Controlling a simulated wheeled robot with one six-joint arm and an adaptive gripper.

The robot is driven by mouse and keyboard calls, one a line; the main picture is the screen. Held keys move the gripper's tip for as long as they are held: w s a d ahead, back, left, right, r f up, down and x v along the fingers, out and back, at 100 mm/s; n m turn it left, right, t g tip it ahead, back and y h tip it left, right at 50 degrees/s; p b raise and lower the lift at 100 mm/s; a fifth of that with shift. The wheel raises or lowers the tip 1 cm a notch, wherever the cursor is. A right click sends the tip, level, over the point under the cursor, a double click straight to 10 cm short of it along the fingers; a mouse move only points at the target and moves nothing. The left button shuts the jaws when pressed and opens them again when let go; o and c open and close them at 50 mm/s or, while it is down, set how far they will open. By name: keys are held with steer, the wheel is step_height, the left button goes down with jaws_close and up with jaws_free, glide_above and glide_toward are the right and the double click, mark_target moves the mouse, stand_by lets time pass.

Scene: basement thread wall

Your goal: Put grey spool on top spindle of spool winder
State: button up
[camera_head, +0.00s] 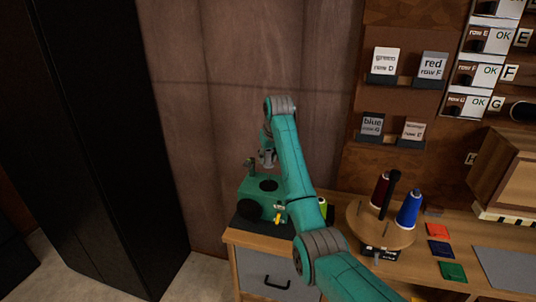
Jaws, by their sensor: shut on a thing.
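The green spool winder (252,193) stands on the left end of the wooden bench, with a short upright post on its left and a dark round opening on top. My gripper (267,158) points down just above the winder, beside that post. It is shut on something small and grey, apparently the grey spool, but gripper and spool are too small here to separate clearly. I cannot tell whether the spool touches a spindle. My forearm covers the winder's right side.
A round wooden stand (366,226) holds a dark red spool (379,190), a blue spool (408,209) and a black post. A yellow-green thing (322,206) shows behind my arm. Coloured cards (440,249) lie at right. A tall black cabinet (110,140) stands left.

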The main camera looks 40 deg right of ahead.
steer(key=shift+f, duration=3.65)
steer(key=shift+s+f, duration=0.1)
steer(key=shift+f, duration=0.15)
steer(key=o, duration=0.8)
steer(key=v, duration=1.2)
